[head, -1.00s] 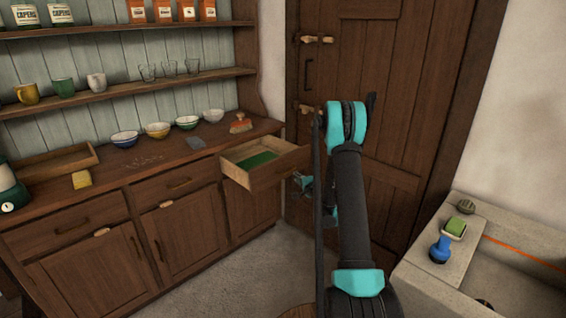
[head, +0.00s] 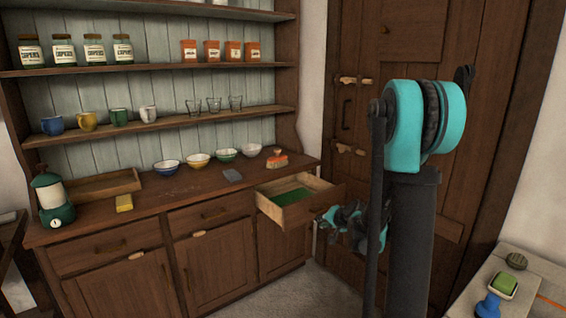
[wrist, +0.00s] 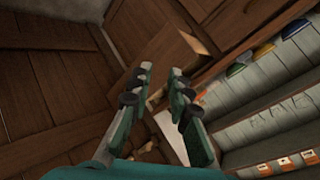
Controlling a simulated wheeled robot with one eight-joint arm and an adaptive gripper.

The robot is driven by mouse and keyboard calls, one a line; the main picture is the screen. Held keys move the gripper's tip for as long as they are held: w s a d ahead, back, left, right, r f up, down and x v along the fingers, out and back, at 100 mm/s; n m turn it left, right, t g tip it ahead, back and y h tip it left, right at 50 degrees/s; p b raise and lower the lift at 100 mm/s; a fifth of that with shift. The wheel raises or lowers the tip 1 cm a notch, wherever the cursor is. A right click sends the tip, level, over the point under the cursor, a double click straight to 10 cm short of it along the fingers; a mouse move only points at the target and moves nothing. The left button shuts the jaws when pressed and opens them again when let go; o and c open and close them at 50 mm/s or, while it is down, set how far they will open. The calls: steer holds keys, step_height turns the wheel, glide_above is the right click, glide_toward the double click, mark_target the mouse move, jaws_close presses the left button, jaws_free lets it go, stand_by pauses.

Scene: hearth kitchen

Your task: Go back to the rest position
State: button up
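My gripper (head: 343,217) is in front of the wooden door, just right of the open drawer. In the wrist view my gripper (wrist: 158,88) has its two teal and black fingers apart, with nothing held between them. The open drawer (head: 318,207) has a green lining or item inside. It shows beyond the fingertips in the wrist view (wrist: 163,55). My arm rises at the right of the head view and hides part of the door.

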steer(key=s+d+f+n+g+h, duration=0.2)
steer(key=s+n, duration=0.1)
steer(key=s, duration=1.3)
steer(key=s+d+f+n+g+h, duration=0.1)
steer(key=s+d+n+g+h, duration=0.1)
steer(key=s, duration=1.4)
steer(key=shift+s+f+n+g, duration=0.35)
steer(key=shift+n+g, duration=0.15)
steer(key=shift+g, duration=0.3)
